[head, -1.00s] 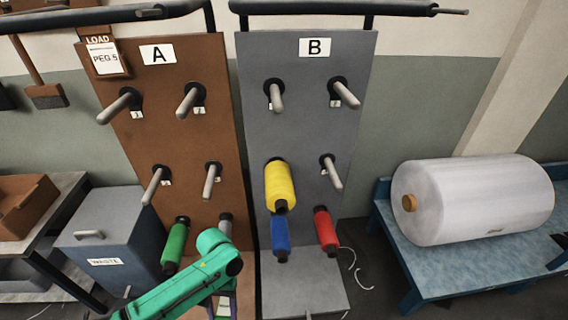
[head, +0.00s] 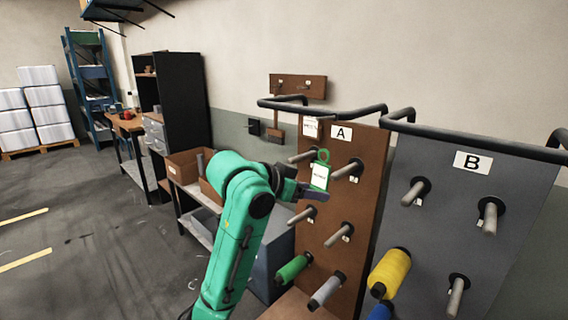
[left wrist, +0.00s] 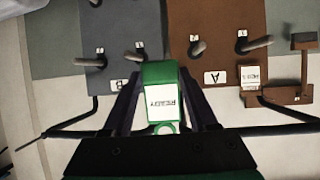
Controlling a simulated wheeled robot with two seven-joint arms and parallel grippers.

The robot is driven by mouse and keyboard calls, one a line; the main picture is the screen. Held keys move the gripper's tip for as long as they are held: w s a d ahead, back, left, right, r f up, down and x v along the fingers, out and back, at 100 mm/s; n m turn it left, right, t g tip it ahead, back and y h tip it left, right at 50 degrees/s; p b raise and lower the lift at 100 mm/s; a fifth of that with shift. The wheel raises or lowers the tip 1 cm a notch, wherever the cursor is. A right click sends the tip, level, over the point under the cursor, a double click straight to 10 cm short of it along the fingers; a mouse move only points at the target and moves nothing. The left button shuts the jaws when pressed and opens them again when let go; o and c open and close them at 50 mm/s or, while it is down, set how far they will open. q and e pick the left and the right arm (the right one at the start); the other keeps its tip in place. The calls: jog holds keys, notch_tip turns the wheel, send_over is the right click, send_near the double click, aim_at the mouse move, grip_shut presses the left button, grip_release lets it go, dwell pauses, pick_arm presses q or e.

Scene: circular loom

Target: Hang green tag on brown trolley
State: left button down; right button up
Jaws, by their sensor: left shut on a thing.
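The green tag (head: 320,176) has a white label and a ring at its top. My left gripper (head: 302,190) is shut on it and holds it in front of the brown trolley (head: 366,200), the board marked A. In the left wrist view the tag (left wrist: 161,104) sits between the fingers, its label reading READY and its ring toward the wrist. The brown board also shows there (left wrist: 226,20), beyond the tag. I cannot tell whether the tag touches the trolley. My right gripper is not in view.
The grey trolley B (head: 455,210) stands to the right, with a yellow spool (head: 390,272) low on it. Pegs stick out of both boards, and dark rails run along their tops. A LOAD card (head: 311,128) hangs by A. The floor at left is clear.

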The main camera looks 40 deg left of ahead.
pick_arm(q)
jog(key=s+a+r+n+t+y, duration=0.1)
jog(key=s+a+r+t, duration=0.1)
jog(key=s+a+r, duration=0.3)
jog(key=w+r+p, duration=0.1)
jog(key=w, duration=0.6)
jog(key=shift+w+d+p, duration=0.3)
jog(key=shift+w+p, duration=0.05)
jog(key=shift+p, duration=0.05)
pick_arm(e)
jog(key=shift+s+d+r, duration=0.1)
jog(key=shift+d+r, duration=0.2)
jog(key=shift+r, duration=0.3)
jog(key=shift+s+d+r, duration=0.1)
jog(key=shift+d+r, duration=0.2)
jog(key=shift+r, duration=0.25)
pick_arm(q)
jog(key=shift+w, duration=0.3)
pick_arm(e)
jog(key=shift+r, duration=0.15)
pick_arm(q)
jog(key=shift+w+p, duration=0.5)
jog(key=shift+w, duration=0.25)
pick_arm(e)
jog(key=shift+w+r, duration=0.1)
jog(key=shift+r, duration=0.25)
pick_arm(q)
jog(key=shift+w, duration=0.15)
jog(key=shift+w+f, duration=0.15)
jog(key=shift+f, duration=0.1)
